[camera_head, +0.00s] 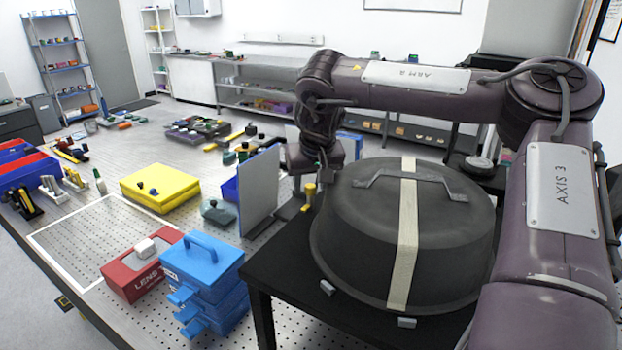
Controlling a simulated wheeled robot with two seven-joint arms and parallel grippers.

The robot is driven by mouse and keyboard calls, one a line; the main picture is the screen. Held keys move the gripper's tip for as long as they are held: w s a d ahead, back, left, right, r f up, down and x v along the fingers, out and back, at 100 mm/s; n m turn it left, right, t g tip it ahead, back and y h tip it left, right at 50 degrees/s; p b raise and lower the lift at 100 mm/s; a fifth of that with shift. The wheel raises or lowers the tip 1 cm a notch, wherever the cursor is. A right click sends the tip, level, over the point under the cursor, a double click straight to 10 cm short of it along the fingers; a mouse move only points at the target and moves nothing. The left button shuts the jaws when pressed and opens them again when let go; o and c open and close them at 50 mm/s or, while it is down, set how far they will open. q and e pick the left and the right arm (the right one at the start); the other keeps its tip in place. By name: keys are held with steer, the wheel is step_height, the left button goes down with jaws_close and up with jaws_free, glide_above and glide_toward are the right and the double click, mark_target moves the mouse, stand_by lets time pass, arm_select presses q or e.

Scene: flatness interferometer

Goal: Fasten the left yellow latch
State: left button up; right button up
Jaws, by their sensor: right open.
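A large dark grey round cover (385,240) with a top handle and a beige strap sits on a black table. A small upright yellow latch (310,192) stands at the left edge of the cover. My right arm comes in from the right, passes above the cover and bends down at its left side. My right gripper (322,168) is at the end of it, just above and right of the yellow latch; its fingertips are hard to make out, and I cannot tell whether they touch it. It is open. My left gripper is not in view.
Small grey tabs (327,287) sit along the cover's lower rim. A grey upright panel (259,192) stands left of the latch. Blue drawers (203,285), a red box (140,272) and a yellow box (160,186) stand on the perforated bench, which has bare room inside a white outline.

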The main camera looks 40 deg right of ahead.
steer(key=shift+s+a+r, duration=0.1)
steer(key=c, duration=0.4)
jaws_close()
